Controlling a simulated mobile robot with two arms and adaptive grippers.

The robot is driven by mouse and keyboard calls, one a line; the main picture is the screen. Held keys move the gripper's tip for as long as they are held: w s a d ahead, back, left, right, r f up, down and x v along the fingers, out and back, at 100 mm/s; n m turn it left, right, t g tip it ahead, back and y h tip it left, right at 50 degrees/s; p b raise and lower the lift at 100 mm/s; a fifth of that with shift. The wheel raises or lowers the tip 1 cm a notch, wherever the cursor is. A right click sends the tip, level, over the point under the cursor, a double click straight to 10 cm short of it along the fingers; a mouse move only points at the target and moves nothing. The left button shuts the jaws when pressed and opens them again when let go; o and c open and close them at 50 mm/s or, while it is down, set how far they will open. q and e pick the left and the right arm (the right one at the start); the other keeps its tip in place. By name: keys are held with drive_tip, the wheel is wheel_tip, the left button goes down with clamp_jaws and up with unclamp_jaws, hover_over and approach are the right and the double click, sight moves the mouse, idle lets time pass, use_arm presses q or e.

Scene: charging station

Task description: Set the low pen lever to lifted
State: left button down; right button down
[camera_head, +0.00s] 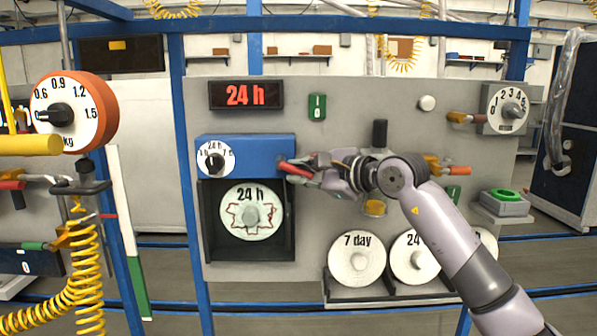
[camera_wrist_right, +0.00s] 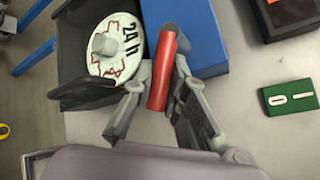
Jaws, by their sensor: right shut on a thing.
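The red pen lever (camera_head: 292,168) sticks out from the right side of the blue recorder housing (camera_head: 258,152), above the recorder's open dark chart case (camera_head: 203,225). A white 24 h chart disc (camera_head: 250,212) with a red trace sits in the case. My right gripper (camera_head: 303,172) is shut on the red lever. In the right wrist view the lever (camera_wrist_right: 161,75) lies between the two fingers of my right gripper (camera_wrist_right: 160,90), with its far end by the blue housing (camera_wrist_right: 195,30). The pen itself cannot be made out. My left gripper is not in view.
A round knob (camera_head: 215,161) sits on the housing's left front. A red 24 h display (camera_head: 246,95) and a green switch (camera_head: 317,107) are above. Spare discs, one marked 7 day (camera_head: 357,258), stand below. A blue post (camera_head: 184,150) stands left of the recorder.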

drive_tip(key=shift+d+r+n+g+h+p, duration=0.15)
drive_tip(key=shift+r+n+g+h+p, duration=0.45)
drive_tip(key=shift+n+h+p, duration=0.4)
drive_tip(key=shift+r+n+h+p, duration=0.3)
drive_tip(key=shift+h+p, duration=0.3)
drive_tip(key=c, duration=1.6)
unclamp_jaws()
drive_tip(key=shift+o, duration=0.2)
